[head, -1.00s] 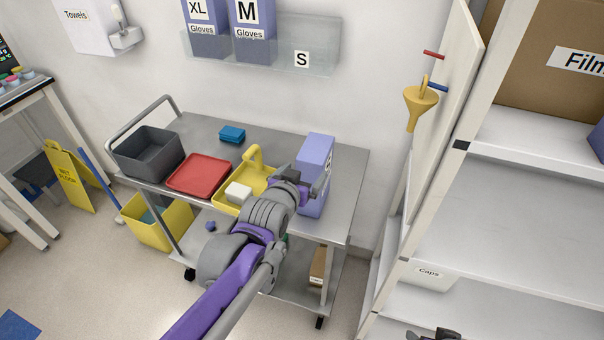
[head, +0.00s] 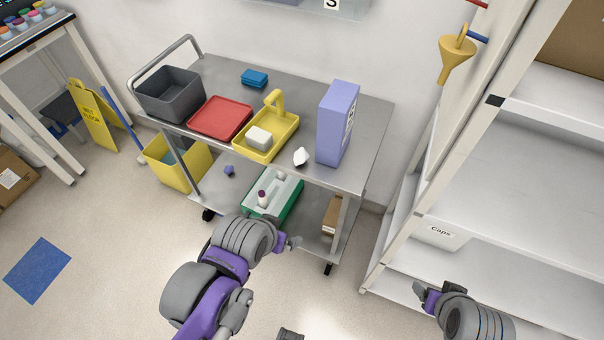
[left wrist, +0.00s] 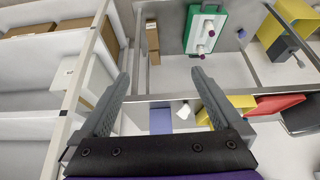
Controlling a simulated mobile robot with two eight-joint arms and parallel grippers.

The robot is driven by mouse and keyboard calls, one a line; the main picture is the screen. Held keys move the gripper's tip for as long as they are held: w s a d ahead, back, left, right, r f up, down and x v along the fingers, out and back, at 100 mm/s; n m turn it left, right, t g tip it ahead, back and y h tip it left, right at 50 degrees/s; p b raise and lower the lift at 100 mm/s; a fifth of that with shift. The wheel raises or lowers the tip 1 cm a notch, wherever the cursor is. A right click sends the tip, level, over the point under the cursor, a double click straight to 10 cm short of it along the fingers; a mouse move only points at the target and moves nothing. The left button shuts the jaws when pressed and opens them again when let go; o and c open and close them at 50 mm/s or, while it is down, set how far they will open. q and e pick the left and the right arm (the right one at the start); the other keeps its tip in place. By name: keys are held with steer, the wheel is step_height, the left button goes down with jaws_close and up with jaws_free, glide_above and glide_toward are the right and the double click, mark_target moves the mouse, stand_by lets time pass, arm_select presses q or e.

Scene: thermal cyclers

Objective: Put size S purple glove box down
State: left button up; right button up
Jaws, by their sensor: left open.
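The purple glove box (head: 336,124) stands upright on the right part of the cart's metal top (head: 372,130) in the head view. Its label is on the right-hand side, seen too obliquely to read. In the left wrist view, part of the purple box (left wrist: 160,120) shows beyond the gripper's base, apart from the fingers. My left gripper (head: 290,243) is in front of the cart, below its top, clear of the box. In the left wrist view its fingers (left wrist: 160,73) are spread and empty. My right gripper (head: 427,294) is at the lower right; its jaws are unclear.
The cart top also holds a grey bin (head: 170,95), red tray (head: 220,118), yellow tray (head: 282,140), blue item (head: 255,77) and small white item (head: 300,156). A green-and-white carrier (head: 272,196) is on the lower shelf. White shelving (head: 530,160) stands right.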

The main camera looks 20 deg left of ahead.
arm_select(q)
steer(key=w+r+t+b, duration=0.2)
steer(key=w+t+b, duration=0.25)
steer(key=w, duration=0.75)
steer(key=t+b, duration=0.4)
steer(key=t, duration=0.4)
glide_toward(331, 119)
steer(key=shift+h, duration=0.3)
steer(key=w, duration=0.5)
steer(key=shift+w+f, duration=0.15)
steer(key=shift+f, duration=0.1)
steer(key=w, duration=0.4)
steer(key=shift+w+r, duration=0.3)
steer(key=w, duration=0.6)
steer(key=shift+w+r, duration=0.2)
arm_select(e)
step_height(331, 119, down, 10)
steer(key=s, duration=0.2)
arm_select(q)
steer(key=shift+s, duration=0.1)
arm_select(e)
steer(key=shift+s, duration=0.1)
arm_select(q)
jaws_close()
